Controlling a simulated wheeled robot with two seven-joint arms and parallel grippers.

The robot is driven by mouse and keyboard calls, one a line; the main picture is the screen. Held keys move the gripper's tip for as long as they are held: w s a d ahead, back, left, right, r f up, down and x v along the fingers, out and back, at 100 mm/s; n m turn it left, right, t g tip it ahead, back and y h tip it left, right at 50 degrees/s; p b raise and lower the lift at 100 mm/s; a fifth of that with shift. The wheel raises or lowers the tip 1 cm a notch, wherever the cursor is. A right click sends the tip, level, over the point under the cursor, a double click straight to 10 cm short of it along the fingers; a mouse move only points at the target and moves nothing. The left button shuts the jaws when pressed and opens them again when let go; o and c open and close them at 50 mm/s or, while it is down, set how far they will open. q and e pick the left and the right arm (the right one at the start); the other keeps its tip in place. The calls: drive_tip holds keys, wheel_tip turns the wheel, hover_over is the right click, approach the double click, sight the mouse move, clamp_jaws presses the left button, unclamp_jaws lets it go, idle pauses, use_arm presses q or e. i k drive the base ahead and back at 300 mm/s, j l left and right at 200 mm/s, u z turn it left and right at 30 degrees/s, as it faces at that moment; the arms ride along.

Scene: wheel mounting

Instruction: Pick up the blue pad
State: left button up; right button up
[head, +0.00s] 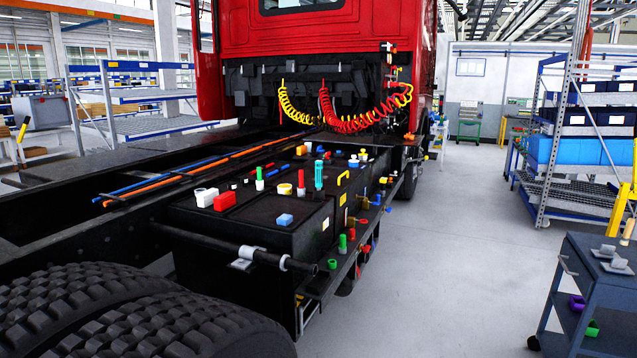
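A small blue pad-like block (285,220) lies on the near top face of the black box (262,238) on the truck's side. Other small blue pieces show farther back on the box, one of them near its far end (353,163), and along its right side (377,200). I cannot tell for certain which blue piece is the pad. Neither of my grippers is in view.
White (206,197) and red (225,201) blocks and several coloured pegs crowd the box top. A black bar (270,258) sticks out in front. Large tyres (130,315) fill the lower left. A dark cart (600,285) stands at right; the floor between is clear.

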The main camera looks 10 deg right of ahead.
sight(284, 220)
drive_tip(key=l+z, duration=0.1)
drive_tip(key=z, duration=1)
drive_tip(key=i+l+z, duration=0.1)
drive_tip(key=i, duration=0.45)
